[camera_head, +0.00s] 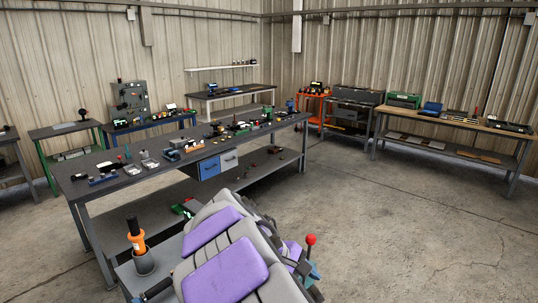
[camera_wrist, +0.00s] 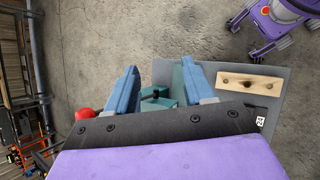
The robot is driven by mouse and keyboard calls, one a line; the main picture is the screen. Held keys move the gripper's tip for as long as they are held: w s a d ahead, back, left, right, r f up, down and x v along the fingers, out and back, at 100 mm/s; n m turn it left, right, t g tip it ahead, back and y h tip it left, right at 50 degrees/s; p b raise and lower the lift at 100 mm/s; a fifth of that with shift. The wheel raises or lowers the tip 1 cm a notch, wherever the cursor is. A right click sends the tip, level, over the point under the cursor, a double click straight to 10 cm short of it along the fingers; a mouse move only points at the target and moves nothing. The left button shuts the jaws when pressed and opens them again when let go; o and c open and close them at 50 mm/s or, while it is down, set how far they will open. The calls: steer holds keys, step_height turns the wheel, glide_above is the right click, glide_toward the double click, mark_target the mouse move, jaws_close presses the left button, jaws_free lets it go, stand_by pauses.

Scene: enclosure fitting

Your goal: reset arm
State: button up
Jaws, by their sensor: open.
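My gripper (camera_wrist: 158,84) shows in the wrist view as two blue fingers set well apart. It is open, and nothing is clamped between the fingers. A teal part (camera_wrist: 165,99) shows behind and between them; I cannot tell how far off it is. In the head view my purple and grey arm or body parts fill the bottom middle, and the gripper fingers are not clear there.
A wooden-topped bench (camera_head: 455,122) is at the right. A red ball knob (camera_head: 310,239) and a drilled wooden block (camera_wrist: 250,84) are close by. Right floor is clear.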

steer(key=s+d+r+m+g+y, duration=0.1)
steer(key=s+d+m+g+y, duration=0.15)
steer(key=s+d+m, duration=0.5)
steer(key=s+f+m+y, duration=0.2)
steer(key=s, duration=0.9)
steer(key=s+a+f+m+y, duration=0.1)
steer(key=s+f+y, duration=0.1)
steer(key=s, duration=0.9)
steer(key=shift+m+y, duration=0.35)
steer(key=shift+y, duration=0.3)
steer(key=shift+a+f, duration=0.1)
steer(key=shift+a, duration=0.25)
steer(key=shift+d, duration=0.15)
